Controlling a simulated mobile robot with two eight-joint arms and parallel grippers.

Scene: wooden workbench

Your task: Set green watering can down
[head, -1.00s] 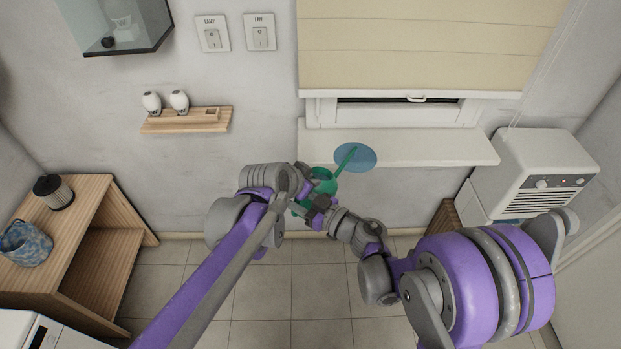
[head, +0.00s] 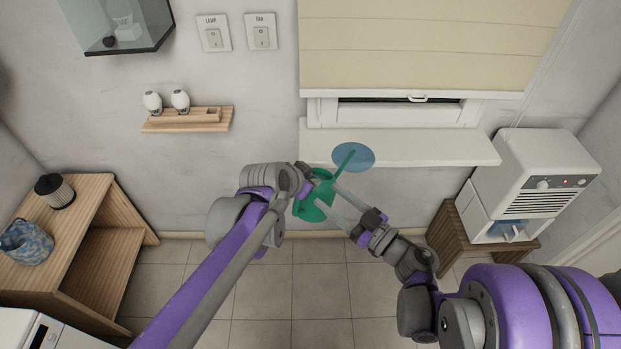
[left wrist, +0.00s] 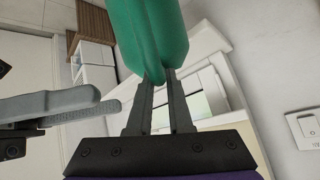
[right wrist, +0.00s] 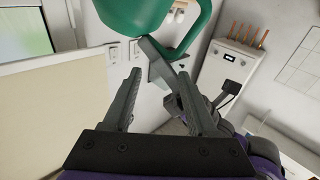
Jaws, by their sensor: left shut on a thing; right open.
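The green watering can (head: 310,212) is held in the air in front of the window sill, its thin spout pointing up and right. My left gripper (head: 311,176) is shut on it; in the left wrist view the fingers (left wrist: 160,78) pinch a green part of the can (left wrist: 152,35). In the head view the spout overlaps a flat blue disc (head: 362,158) at the sill's left end. My right gripper (head: 329,193) is open and empty, just right of the can. In the right wrist view its fingers (right wrist: 160,78) are spread below the can (right wrist: 130,14).
The white window sill (head: 430,150) is otherwise bare. A white heater-like appliance (head: 530,165) stands on a wooden stand at right. A wooden shelf unit (head: 95,215) at left holds a blue patterned pot (head: 27,242) and a dark-sided cylinder (head: 54,190). A small wall shelf (head: 187,122) hangs above.

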